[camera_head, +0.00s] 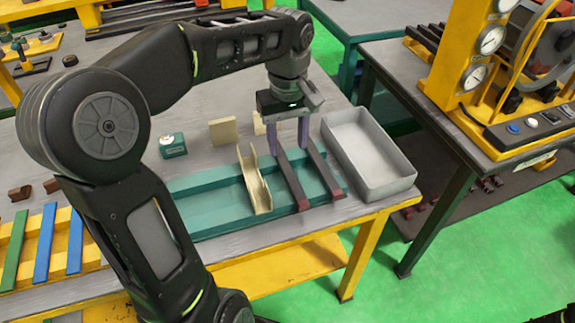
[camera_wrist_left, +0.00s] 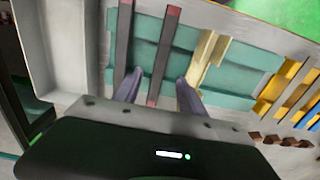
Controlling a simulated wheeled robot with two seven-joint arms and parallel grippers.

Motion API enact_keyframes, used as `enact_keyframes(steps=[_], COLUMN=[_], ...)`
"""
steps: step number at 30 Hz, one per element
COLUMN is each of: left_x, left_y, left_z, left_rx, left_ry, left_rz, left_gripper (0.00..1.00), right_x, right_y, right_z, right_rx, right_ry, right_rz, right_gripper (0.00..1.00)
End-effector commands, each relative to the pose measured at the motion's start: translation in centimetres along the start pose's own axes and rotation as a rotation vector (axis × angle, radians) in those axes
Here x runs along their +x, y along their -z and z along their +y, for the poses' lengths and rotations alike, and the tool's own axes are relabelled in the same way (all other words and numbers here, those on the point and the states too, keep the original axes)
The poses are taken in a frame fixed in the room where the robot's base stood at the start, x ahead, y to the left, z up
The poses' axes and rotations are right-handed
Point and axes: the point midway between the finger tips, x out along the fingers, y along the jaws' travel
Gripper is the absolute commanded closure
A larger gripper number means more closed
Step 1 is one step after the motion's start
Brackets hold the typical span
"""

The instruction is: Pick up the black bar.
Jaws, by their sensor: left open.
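Two black bars with dark red ends lie side by side on a teal tray (camera_head: 215,190): one nearer the cream channel (camera_head: 292,182), one nearer the grey bin (camera_head: 326,172). My left gripper (camera_head: 288,146) points down over the far ends of the bars, open and empty. In the left wrist view its fingers (camera_wrist_left: 158,92) stand apart, with the bar nearer the channel (camera_wrist_left: 164,55) between them in the picture. The other bar (camera_wrist_left: 123,45) is by the left finger. I cannot tell the fingertips' exact height above the bars. My right gripper is not in view.
A cream channel piece (camera_head: 254,184) stands on the tray left of the bars. An empty grey bin (camera_head: 398,184) is close on the right. A small green device (camera_head: 173,147) and a beige block (camera_head: 223,131) stand behind. Coloured strips (camera_head: 43,245) lie at left.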

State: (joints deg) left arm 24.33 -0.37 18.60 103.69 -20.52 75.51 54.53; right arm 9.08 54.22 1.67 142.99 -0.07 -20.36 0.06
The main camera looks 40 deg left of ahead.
Motion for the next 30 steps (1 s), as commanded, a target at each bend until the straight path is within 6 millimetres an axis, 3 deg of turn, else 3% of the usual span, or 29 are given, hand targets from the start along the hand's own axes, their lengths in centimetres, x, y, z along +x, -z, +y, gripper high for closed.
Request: enact_keyframes(steps=[5, 12, 23, 30], left_x=[0.3, 2.5, 2.9, 5.9], left_y=[0.0, 0.0, -0.1, -0.6], left_z=[0.0, 0.0, 0.0, -0.1], left_rx=[0.000, 0.000, 0.001, 0.000], left_ry=[0.001, 0.001, 0.001, 0.003], left_rz=[-0.001, -0.001, -0.001, -0.004], left_gripper=[0.52, 0.52, 0.52, 0.52], right_x=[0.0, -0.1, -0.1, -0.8], right_y=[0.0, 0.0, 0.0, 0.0], right_z=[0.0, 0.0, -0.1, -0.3], right_rx=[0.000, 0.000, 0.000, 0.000], right_ry=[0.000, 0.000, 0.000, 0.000], right_rz=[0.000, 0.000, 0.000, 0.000], right_gripper=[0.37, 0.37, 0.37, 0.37])
